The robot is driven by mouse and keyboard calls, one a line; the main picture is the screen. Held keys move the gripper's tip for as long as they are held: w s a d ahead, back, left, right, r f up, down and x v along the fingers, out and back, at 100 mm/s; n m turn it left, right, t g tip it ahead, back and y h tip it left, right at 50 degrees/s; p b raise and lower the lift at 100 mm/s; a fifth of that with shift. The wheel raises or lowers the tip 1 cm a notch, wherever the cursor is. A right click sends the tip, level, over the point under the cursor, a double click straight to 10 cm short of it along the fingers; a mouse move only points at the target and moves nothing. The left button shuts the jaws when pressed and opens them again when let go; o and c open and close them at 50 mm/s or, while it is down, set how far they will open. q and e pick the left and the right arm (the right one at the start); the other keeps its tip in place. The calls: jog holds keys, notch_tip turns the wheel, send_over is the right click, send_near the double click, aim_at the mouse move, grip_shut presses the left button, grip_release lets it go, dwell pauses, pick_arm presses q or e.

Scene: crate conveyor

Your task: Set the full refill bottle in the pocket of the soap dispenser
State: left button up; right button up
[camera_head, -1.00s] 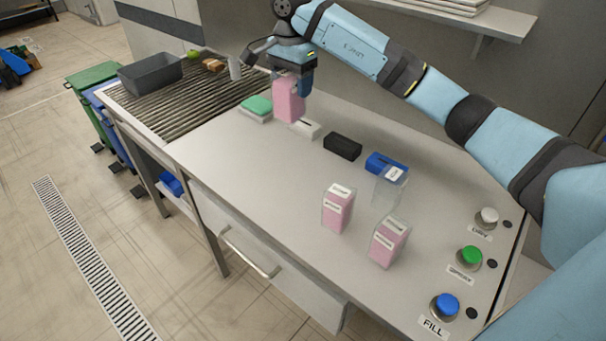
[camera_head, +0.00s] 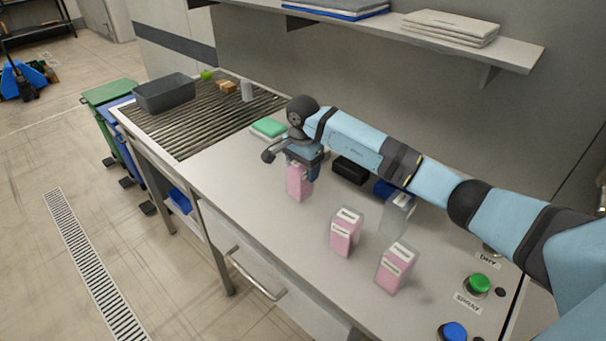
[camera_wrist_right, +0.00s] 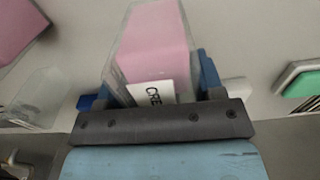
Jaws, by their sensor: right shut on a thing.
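My right gripper (camera_head: 303,163) points down over the counter, shut on the upper end of a clear bottle with pink contents (camera_head: 299,184). The held bottle (camera_wrist_right: 152,45) fills the middle of the right wrist view, its white label partly covered by the jaws. Whether its base touches the counter is unclear. My left gripper is not in view.
A black block (camera_head: 350,169) and a partly hidden blue block (camera_head: 383,188) lie behind the bottles. A green-topped pad (camera_head: 269,127) lies near the slatted conveyor (camera_head: 200,125), which carries a grey crate (camera_head: 164,93). Green (camera_head: 478,283) and blue (camera_head: 452,331) buttons sit at right.

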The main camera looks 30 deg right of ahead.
notch_tip(320, 180, down, 2)
jog(key=shift+f, duration=0.2)
jog(key=shift+f, duration=0.15)
jog(key=o, duration=1.1)
